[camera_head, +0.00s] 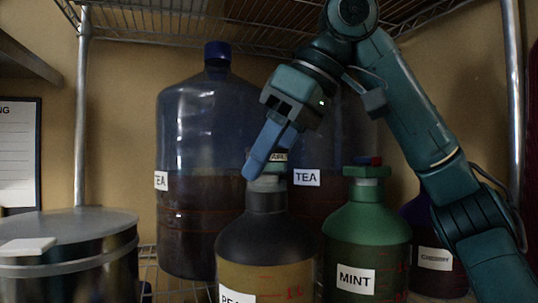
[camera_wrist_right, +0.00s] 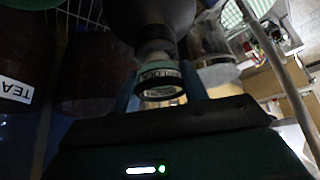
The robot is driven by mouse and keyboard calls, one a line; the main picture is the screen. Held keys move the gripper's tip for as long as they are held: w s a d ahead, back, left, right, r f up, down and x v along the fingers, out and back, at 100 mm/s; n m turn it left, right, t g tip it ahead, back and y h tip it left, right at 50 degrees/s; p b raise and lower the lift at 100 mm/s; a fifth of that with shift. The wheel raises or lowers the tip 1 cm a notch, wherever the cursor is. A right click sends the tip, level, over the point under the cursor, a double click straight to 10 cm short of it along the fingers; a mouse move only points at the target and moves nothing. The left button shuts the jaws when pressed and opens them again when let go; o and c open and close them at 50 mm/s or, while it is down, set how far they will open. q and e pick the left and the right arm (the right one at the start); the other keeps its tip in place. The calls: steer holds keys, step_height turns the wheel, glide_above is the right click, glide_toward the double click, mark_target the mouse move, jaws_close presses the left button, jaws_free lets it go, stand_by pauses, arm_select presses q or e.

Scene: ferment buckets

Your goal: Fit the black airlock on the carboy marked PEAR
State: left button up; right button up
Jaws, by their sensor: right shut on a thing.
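A dark-topped carboy (camera_head: 267,240) stands front centre on the rack, its label (camera_head: 236,296) cut off by the frame edge after "PE". My right gripper (camera_head: 262,163) is right above its neck, tilted down from the upper right. In the right wrist view, it is shut on an airlock (camera_wrist_right: 160,84) with a dark rim and a lettered band. A pale piece (camera_wrist_right: 155,50) joins the airlock's line to the dark carboy shoulder (camera_wrist_right: 150,15). In the head view a finger hides most of the airlock. I cannot tell if it is fully seated. My left gripper is not in view.
A green MINT carboy (camera_head: 366,235) with a fitted top stands close right, and a purple carboy (camera_head: 420,225) beyond it. Large TEA jugs (camera_head: 203,130) stand behind. A lidded pot (camera_head: 70,226) is at left.

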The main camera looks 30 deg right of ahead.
steer(key=shift+s+a+f, duration=0.1)
steer(key=shift+a+f, duration=0.05)
steer(key=shift+f, duration=1.1)
steer(key=shift+c, duration=1)
steer(key=o, duration=0.8)
steer(key=shift+r, duration=0.1)
steer(key=o, duration=0.3)
steer(key=shift+w+d, duration=0.2)
steer(key=shift+w, duration=0.05)
steer(key=shift+o, duration=1)
steer(key=shift+s+r, duration=0.15)
steer(key=o, duration=0.6)
